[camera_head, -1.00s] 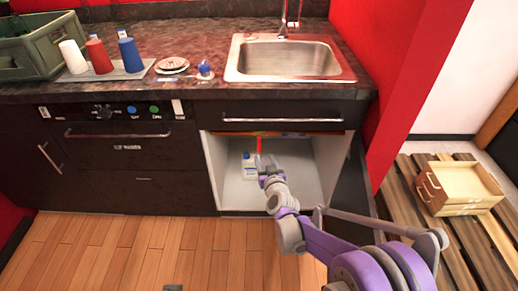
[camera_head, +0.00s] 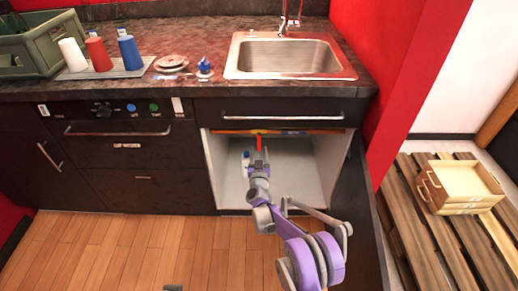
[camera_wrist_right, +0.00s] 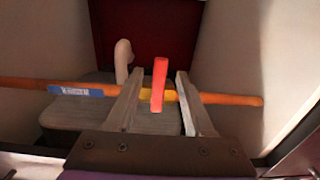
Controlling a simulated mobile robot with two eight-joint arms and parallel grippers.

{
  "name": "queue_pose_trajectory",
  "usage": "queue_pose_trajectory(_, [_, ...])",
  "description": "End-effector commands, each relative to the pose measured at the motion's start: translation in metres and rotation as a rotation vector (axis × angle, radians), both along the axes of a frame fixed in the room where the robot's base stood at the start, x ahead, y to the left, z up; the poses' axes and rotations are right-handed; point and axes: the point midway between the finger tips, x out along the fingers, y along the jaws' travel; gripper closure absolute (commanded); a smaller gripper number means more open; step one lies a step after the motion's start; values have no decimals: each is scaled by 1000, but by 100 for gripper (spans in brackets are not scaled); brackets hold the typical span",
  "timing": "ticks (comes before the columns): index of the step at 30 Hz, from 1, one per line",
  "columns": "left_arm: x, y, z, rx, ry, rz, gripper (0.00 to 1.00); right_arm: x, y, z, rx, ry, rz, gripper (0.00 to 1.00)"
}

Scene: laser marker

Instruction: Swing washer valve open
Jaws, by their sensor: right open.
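The washer valve's red handle (camera_head: 259,142) hangs in the open cabinet under the sink. In the right wrist view the red handle (camera_wrist_right: 159,85) stands roughly upright across an orange pipe (camera_wrist_right: 235,99), with a yellow section at the crossing. A blue label (camera_wrist_right: 75,90) is on the pipe's left part. My right gripper (camera_head: 259,158) reaches into the cabinet, just below the handle. In the wrist view its open fingers (camera_wrist_right: 158,103) stand on either side of the handle, with visible gaps. I do not see my left gripper.
The cabinet's side walls (camera_head: 222,170) flank my right arm, and its open door (camera_head: 362,210) is on the right. A white curved pipe (camera_wrist_right: 123,60) rises behind the orange pipe. The sink (camera_head: 288,58) is above.

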Motion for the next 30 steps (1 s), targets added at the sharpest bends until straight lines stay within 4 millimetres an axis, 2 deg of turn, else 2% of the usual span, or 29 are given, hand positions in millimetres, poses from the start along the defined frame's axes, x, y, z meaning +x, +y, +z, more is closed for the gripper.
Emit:
queue_pose_trajectory(1, [0,0,-3,0,0,0,50,9,0,-1,0,0,-1,48])
queue_pose_trajectory(6, [1,0,-5,0,-1,0,50,26,0,0,0,0,0,48])
queue_pose_trajectory(17, [1,0,-5,0,-1,0,50,30,0,0,0,0,0,48])
queue_pose_trajectory(25, [1,0,-5,0,-1,0,50,30,0,0,0,0,0,96])
queue_pose_trajectory(26, [1,0,-5,0,-1,0,50,30,0,0,0,0,0,100])
queue_pose_trajectory(30, [1,0,-5,0,-1,0,50,30,0,0,0,0,0,100])
